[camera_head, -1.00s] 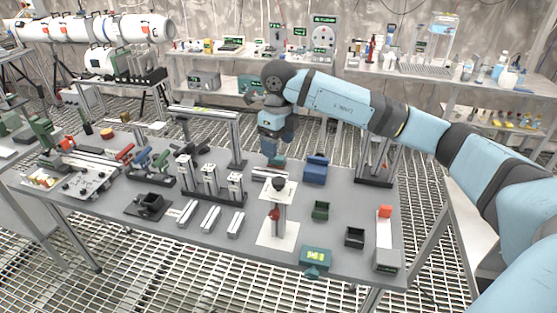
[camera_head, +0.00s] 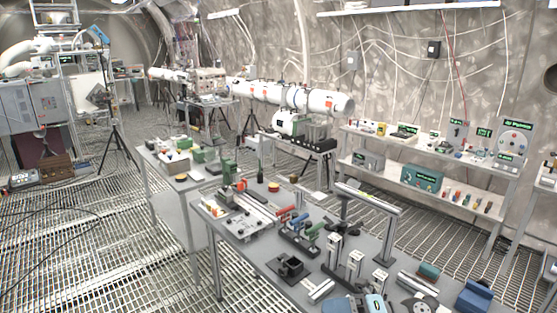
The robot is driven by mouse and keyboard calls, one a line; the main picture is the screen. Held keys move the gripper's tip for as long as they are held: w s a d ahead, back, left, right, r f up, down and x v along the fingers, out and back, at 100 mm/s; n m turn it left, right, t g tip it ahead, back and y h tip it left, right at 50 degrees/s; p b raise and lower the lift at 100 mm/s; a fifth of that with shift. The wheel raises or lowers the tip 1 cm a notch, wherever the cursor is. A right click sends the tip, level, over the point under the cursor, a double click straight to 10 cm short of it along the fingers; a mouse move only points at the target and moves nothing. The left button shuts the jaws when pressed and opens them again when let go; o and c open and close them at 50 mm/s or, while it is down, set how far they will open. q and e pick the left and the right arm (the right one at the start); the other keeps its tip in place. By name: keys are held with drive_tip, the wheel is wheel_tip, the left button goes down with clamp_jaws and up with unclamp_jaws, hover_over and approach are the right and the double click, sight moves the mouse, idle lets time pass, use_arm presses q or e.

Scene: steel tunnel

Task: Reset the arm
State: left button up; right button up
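Light blue and grey links of my arm (camera_head: 374,303) show only at the bottom edge, in front of the workbench. A round dark grey joint (camera_head: 420,307) shows beside them, cut off by the frame. No gripper fingers can be made out in the head view. My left arm cannot be identified. What the arm's far end holds or touches is hidden.
The grey workbench (camera_head: 262,262) carries a black open box (camera_head: 290,268), grey metal posts (camera_head: 354,265), a blue block (camera_head: 474,297) and small coloured tools. A shelf with instruments (camera_head: 425,160) stands behind. Grating floor (camera_head: 120,250) is open at left.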

drive_tip(key=s+d+f+m+t+h+p, duration=0.1)
drive_tip(key=s+d+f+m+t+h, duration=0.2)
drive_tip(key=m, duration=0.8)
drive_tip(key=s+d+f+m+t+h+p, duration=0.1)
drive_tip(key=s+d+f+m+t+h, duration=0.2)
drive_tip(key=s+f+m+h, duration=0.4)
drive_tip(key=s+d+f+m+t+h+p, duration=0.1)
drive_tip(key=s+d+f+m+t+h, duration=0.2)
drive_tip(key=s+f+m, duration=0.4)
wheel_tip(320, 180, down, 6)
drive_tip(key=m+t+h, duration=0.1)
drive_tip(key=m+h, duration=0.1)
drive_tip(key=m, duration=0.6)
drive_tip(key=shift+d+f+m+t, duration=0.15)
drive_tip(key=shift+d+m+t, duration=0.15)
drive_tip(key=shift+m+t, duration=0.1)
